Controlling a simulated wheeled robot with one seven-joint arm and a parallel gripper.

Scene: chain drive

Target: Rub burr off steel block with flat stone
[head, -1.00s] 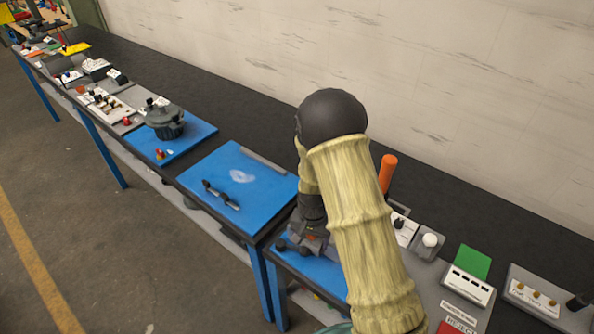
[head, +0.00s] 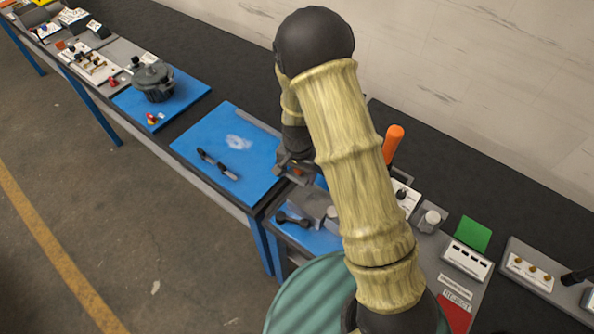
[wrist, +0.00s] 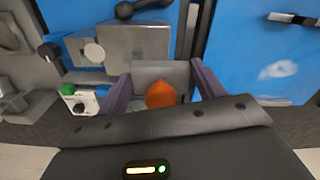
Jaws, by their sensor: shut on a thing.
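A grey steel block (head: 310,204) shows beside my arm, on the near blue mat, with a dark double-knobbed handle (head: 292,220) at its front. In the wrist view the grey block (wrist: 137,42) is up and left of my fingers, with a round light knob (wrist: 94,52) at its left. My gripper (wrist: 162,78) is shut on a flat grey piece with an orange knob (wrist: 160,96), which looks like the flat stone. In the head view my gripper (head: 296,172) is beyond the block, apart from it. I cannot make out the burr.
A second blue mat (head: 195,145) holds a black bar-shaped tool (head: 218,164) and a pale smear (head: 238,142). A dark round housing (head: 153,80) stands farther left. An orange upright handle (head: 393,143), a green plate (head: 473,234) and a red reject area (head: 455,311) are at right.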

